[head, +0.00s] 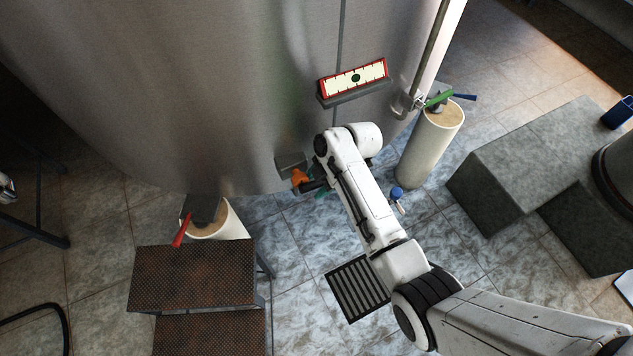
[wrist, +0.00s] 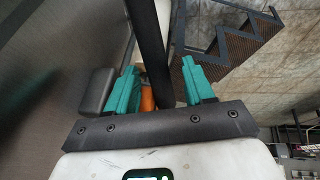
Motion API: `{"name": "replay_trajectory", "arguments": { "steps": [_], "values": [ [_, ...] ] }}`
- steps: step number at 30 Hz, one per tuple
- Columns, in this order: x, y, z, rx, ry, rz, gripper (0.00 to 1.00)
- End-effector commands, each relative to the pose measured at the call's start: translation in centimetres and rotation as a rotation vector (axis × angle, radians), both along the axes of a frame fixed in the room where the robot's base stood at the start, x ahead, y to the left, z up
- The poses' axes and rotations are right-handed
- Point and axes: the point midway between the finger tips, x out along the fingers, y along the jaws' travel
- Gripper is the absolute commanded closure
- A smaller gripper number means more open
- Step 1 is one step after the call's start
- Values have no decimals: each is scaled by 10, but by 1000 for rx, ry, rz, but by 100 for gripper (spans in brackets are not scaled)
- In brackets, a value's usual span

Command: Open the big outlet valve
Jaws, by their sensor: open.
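An orange part (head: 299,177), likely on the outlet valve, sits low at the front of the steel tank (head: 230,90). In the wrist view the orange part (wrist: 148,99) shows between the teal fingers, nearer the left one. My gripper (head: 312,184) is beside it in the head view, mostly hidden by my arm. In the wrist view my gripper (wrist: 159,72) is open, its fingers spread apart. A dark bar (wrist: 150,40) runs between the fingers and partly covers the orange part. I cannot tell whether anything touches.
A red handle (head: 182,230) is at the left tank leg, beside brown steps (head: 195,275). Green (head: 438,98) and blue (head: 464,97) handles are at the right leg. A floor grate (head: 357,289) lies below my arm. Grey blocks (head: 540,150) stand right.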

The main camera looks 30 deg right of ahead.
Motion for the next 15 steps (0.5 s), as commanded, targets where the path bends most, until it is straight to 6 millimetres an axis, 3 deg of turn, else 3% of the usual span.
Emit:
{"name": "replay_trajectory", "arguments": {
  "steps": [11,15],
  "values": [
    [1,3,-6,0,-1,0,47],
    [1,2,-6,0,-1,0,59]
  ]
}}
